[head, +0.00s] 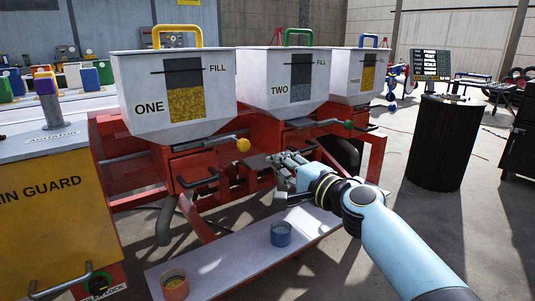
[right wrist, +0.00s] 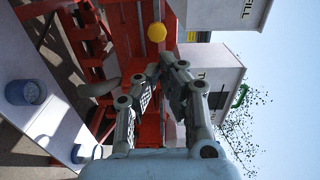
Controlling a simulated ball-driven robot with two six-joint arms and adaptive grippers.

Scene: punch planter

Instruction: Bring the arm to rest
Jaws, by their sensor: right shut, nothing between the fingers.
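My right gripper (head: 284,162) reaches in from the right in the head view, in front of the red frame below the hopper marked TWO (head: 282,92). Its fingers are shut and empty; in the right wrist view the fingertips (right wrist: 165,70) come close together with nothing between them. The yellow lever knob (head: 243,145) of the hopper marked ONE (head: 150,110) is left of the fingertips and apart from them; it also shows in the right wrist view (right wrist: 157,32). The green knob (head: 348,125) is to the right, above my wrist. My left gripper is not in view.
A white shelf (head: 225,262) below carries a reddish cup (head: 175,285) with yellow contents and a blue cup (head: 281,236). A yellow guard box (head: 50,215) stands at left. A third hopper (head: 352,70) is behind. A black drum (head: 436,145) stands right, with open floor around it.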

